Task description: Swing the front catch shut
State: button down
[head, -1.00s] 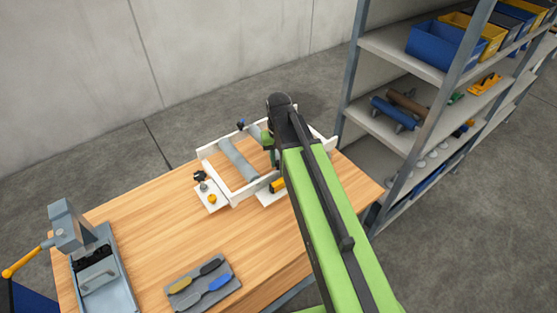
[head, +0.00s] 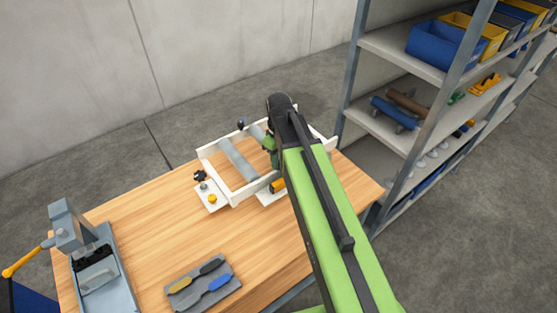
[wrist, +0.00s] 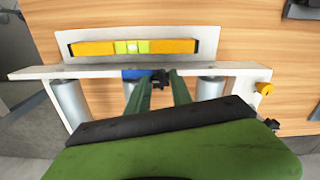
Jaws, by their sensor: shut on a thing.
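The white frame (head: 243,198) with grey rollers sits at the back of the wooden bench. In the wrist view its near rail (wrist: 50,73) runs across the picture. A small blue part (wrist: 136,73) with a dark knob (wrist: 160,78) shows at this rail; it may be the front catch. My gripper (wrist: 158,82) reaches over the rail with its two green fingers on either side of the dark knob, shut on it. The fingers hide part of the blue piece, so its exact angle cannot be told. In the head view my arm hides the catch.
A white plate (wrist: 88,46) with a yellow level (wrist: 135,47) lies beside the rail. A small plate with a yellow knob (head: 212,199) and a black knob (head: 200,176) is at the frame's left. A grey tool tray (head: 203,283), a grey press (head: 72,235) and a shelf rack (head: 395,130) stand around.

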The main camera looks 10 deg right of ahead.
dwell(0.4)
jog(key=c, duration=1.1)
grip_release()
jog(key=shift+c, duration=0.2)
notch_tip(320, 180, up, 18)
jog(key=p, duration=1.7)
jog(key=shift+f, duration=0.25)
jog(key=shift+s+f, duration=0.1)
